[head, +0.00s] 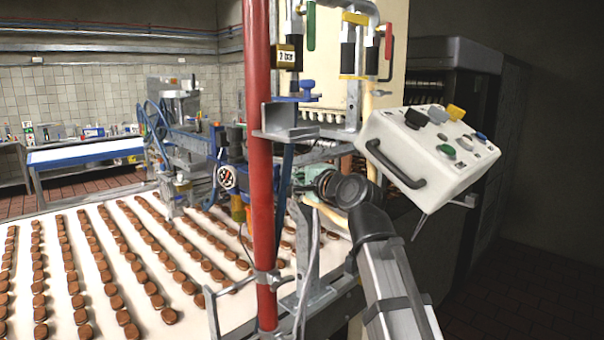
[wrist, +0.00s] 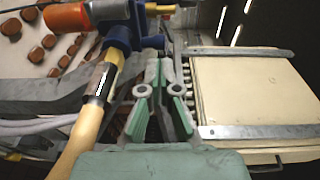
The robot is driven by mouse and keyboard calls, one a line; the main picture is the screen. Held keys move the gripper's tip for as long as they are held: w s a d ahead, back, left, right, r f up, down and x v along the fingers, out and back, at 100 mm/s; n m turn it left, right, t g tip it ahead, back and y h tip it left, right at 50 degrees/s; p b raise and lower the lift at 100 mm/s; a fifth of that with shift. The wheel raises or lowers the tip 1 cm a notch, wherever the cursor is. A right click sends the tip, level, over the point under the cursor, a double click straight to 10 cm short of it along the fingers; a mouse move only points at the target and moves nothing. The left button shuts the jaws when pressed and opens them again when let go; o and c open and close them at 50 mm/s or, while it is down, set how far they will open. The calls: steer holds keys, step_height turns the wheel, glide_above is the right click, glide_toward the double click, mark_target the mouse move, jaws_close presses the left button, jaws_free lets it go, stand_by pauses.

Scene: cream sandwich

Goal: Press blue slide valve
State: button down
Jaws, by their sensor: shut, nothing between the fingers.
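My gripper (head: 306,178) is beside the red post in the head view, at the end of the arm reaching up from the lower right. Its pale green fingers are shut and empty; in the wrist view the fingertips (wrist: 158,66) point up the picture. A blue valve part (head: 301,96) with a small knob sits under a hanging fitting, above and behind the grey bracket in the head view. A blue fitting (wrist: 117,36) shows just ahead and left of the fingertips in the wrist view. I cannot tell whether it is the same part, or whether the fingers touch it.
A red post (head: 260,160) and grey bracket (head: 287,120) stand close to my gripper. A control box (head: 430,150) with coloured knobs is to the right. A conveyor (head: 60,222) with rows of brown biscuits lies left. A yellowish tube (wrist: 82,138) runs beside the fingers.

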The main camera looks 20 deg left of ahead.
mark_target(277, 166)
steer(key=shift+p+x, duration=0.45)
steer(key=shift+x, duration=2.1)
steer(key=shift+x, duration=1.55)
steer(key=shift+s+r, duration=0.15)
steer(key=shift+s, duration=0.1)
steer(key=shift+s, duration=0.1)
steer(key=p+v, duration=0.2)
steer(key=v, duration=0.8)
